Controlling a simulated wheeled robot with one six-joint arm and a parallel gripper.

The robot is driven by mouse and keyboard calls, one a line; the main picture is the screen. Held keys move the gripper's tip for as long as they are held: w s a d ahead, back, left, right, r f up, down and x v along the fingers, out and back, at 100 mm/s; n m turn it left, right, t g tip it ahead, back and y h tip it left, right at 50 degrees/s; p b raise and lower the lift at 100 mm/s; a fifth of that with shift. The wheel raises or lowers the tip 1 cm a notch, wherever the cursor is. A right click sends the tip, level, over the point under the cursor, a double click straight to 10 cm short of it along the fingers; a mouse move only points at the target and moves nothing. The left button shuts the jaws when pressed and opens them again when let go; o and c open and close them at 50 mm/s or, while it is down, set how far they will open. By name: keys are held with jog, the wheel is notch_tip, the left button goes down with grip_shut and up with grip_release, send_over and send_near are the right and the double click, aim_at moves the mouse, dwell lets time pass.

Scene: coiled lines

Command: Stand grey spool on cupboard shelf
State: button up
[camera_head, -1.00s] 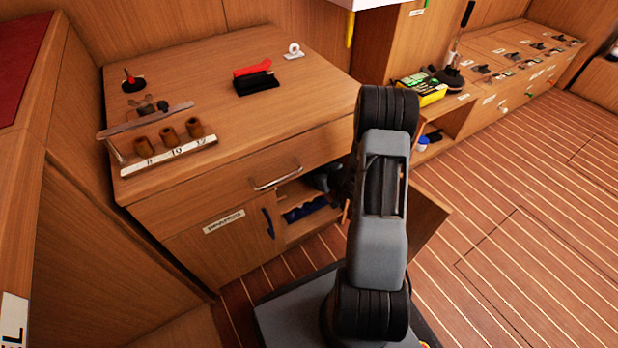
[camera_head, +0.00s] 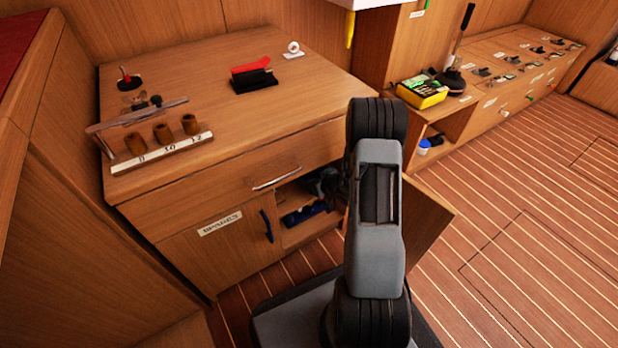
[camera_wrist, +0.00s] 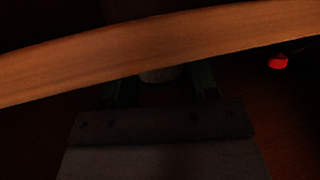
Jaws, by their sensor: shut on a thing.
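In the wrist view my gripper (camera_wrist: 163,88) is shut on a round grey thing, likely the grey spool (camera_wrist: 160,75). Only a small part of it shows between the fingers, below a wooden edge that crosses the view and hides the rest. In the head view my gripper reaches into the open cupboard (camera_head: 290,235) under the counter; the fingers and spool are hard to make out there. The shelf surface near the spool is too dark to tell, and I cannot tell whether the spool touches it.
A blue rack (camera_head: 304,214) lies in the cupboard, left of my arm. The open cupboard door (camera_head: 428,220) stands to the right of my arm. The closed door's blue handle (camera_head: 267,226) is at the left. A small red thing (camera_wrist: 278,62) shows in the wrist view.

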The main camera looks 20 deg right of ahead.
jog(key=o, duration=0.9)
jog(key=shift+o, duration=0.2)
jog(key=shift+s+d+r, duration=0.1)
jog(key=shift+s+r, duration=0.1)
jog(key=shift+r, duration=0.05)
jog(key=p+v, duration=0.5)
jog(key=v, duration=0.6)
jog(key=shift+s, duration=0.2)
jog(key=shift+d, duration=0.1)
